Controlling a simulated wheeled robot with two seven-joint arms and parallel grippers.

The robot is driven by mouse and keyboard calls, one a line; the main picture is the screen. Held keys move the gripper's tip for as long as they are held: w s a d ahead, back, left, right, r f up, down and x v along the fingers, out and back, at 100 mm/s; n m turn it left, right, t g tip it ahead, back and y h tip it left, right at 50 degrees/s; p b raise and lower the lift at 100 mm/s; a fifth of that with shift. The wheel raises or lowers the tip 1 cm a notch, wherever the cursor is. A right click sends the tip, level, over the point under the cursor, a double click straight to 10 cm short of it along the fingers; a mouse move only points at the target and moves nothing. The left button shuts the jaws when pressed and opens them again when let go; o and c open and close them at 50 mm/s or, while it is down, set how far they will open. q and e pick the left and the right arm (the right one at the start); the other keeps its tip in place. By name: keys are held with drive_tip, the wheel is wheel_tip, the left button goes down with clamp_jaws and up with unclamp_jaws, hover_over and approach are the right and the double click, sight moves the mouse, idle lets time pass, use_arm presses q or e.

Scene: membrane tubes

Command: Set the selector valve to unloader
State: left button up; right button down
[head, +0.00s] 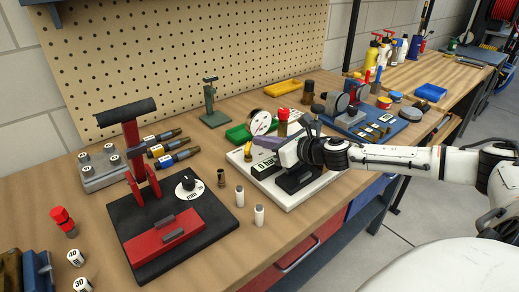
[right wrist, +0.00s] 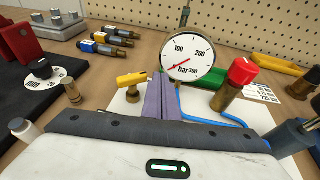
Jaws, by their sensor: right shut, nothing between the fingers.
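A small valve with a yellow lever handle (right wrist: 131,80), likely the selector valve, stands on the white base plate (head: 322,181). Its handle lies roughly sideways in the right wrist view. My right gripper (right wrist: 163,98) is shut and empty. Its purple fingers are just right of the yellow handle in that view; I cannot tell whether they touch it. In the head view the right gripper (head: 267,143) is over the plate and hides much of it. A brass fitting with a red cap (right wrist: 237,78) and a round bar gauge (right wrist: 187,56) stand behind. My left gripper is not in view.
A black base (head: 150,243) with a red lever press stands left. Two white-capped vials (head: 259,215) stand in front of the plate. A blue-based fixture (head: 385,133) stands right. A blue hose (right wrist: 215,121) curves beside the fingers.

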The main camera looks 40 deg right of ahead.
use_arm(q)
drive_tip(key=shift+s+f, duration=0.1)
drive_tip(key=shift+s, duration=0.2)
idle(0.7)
use_arm(e)
drive_tip(key=shift+a, duration=0.1)
idle(0.3)
